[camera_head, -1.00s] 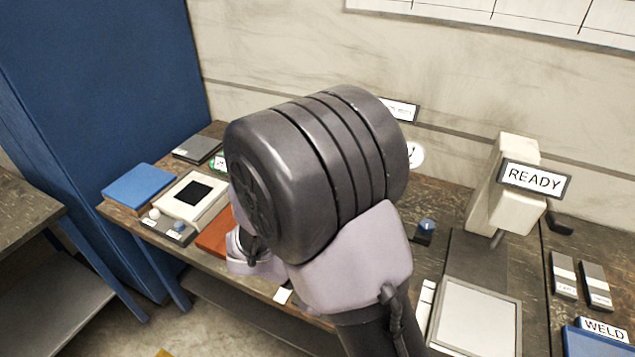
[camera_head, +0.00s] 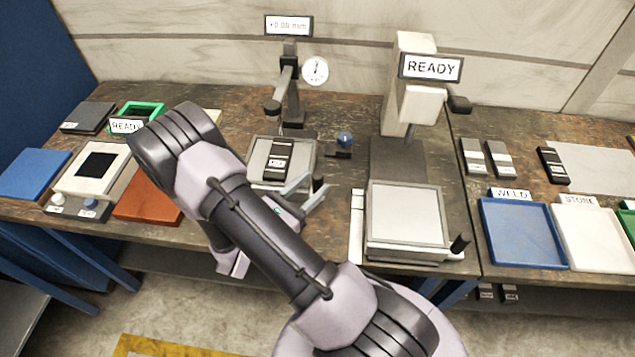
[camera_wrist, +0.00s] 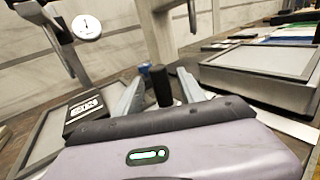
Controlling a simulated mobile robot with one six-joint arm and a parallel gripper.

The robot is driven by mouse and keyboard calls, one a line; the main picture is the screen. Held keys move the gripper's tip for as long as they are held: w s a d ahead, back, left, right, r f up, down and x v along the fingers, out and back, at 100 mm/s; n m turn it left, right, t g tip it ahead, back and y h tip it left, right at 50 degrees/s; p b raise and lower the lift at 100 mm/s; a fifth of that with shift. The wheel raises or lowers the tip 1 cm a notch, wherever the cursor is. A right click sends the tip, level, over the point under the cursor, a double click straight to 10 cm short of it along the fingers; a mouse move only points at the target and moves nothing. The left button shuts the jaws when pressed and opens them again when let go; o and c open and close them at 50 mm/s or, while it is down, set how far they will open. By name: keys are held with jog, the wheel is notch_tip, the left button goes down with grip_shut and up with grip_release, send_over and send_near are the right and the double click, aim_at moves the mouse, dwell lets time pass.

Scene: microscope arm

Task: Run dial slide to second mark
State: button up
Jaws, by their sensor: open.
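The dial gauge stand (camera_head: 290,85) rises at the back, with a small display on top that seems to read +0.00 mm and a round white dial (camera_head: 315,70) beside it. Below is a grey plate (camera_head: 262,180) carrying a dark block (camera_head: 278,160) with a white label; the block also shows in the wrist view (camera_wrist: 85,112). A black upright handle (camera_head: 319,184) stands at the plate's right side. My gripper (camera_head: 308,192) is open there. In the wrist view the handle (camera_wrist: 160,86) appears between its fingers; contact cannot be told. I cannot make out slide marks.
A blue knob (camera_head: 344,139) sits behind. The READY press (camera_head: 412,90) and its pale platform (camera_head: 405,215) stand to the right, with a blue WELD tray (camera_head: 522,233) and white STORE tray (camera_head: 595,238) beyond. An orange plate (camera_head: 150,197) lies left of my arm.

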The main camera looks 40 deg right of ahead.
jog(key=shift+w+d, duration=0.15)
jog(key=shift+d, duration=1.2)
jog(key=shift+c, duration=0.2)
grip_shut()
